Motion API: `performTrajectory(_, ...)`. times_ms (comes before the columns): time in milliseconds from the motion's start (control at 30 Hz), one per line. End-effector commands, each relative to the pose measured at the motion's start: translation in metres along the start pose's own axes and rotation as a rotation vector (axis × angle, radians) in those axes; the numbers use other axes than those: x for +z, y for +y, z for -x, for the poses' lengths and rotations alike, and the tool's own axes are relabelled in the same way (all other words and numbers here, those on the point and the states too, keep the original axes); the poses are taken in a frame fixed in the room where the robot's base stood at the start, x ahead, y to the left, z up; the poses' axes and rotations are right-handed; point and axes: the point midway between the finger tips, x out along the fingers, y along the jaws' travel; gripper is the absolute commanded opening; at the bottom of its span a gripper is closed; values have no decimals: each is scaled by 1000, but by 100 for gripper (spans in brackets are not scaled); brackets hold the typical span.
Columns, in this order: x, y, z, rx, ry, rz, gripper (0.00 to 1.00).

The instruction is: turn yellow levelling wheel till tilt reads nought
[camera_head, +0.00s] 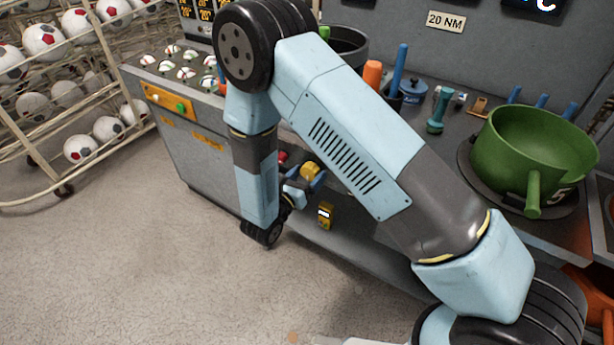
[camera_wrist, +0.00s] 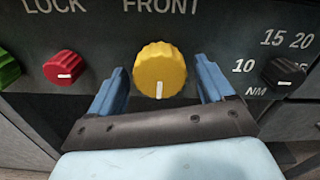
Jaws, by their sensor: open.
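The yellow wheel (camera_wrist: 160,70) is a ridged knob on the dark panel under the word FRONT, with a white mark pointing down. It also shows in the head view (camera_head: 311,170), partly hidden by my arm. My gripper (camera_wrist: 161,84) is open and empty. Its two blue fingers stand to the left and right of the wheel with a small gap on each side; how deep they reach around it I cannot tell. In the head view my gripper (camera_head: 301,186) is at the bench front by the wheel. A small yellow device with a pale display (camera_head: 325,214) is below; its reading is too small to make out.
A red knob (camera_wrist: 64,69) under LOCK and a green knob (camera_wrist: 8,70) are left of the wheel. A black knob (camera_wrist: 283,72) with an NM scale is right. A green pot (camera_head: 530,145) stands on the bench. The floor in front is clear.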

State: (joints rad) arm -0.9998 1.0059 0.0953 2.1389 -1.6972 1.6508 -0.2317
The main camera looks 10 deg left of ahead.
Motion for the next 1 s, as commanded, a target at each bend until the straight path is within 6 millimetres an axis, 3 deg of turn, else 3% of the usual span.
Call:
performTrajectory(67,0,0,0,0,0,0,80)
performTrajectory(600,0,0,1,1,0,-1,30)
performTrajectory(1000,0,1,1,3,0,-89,29)
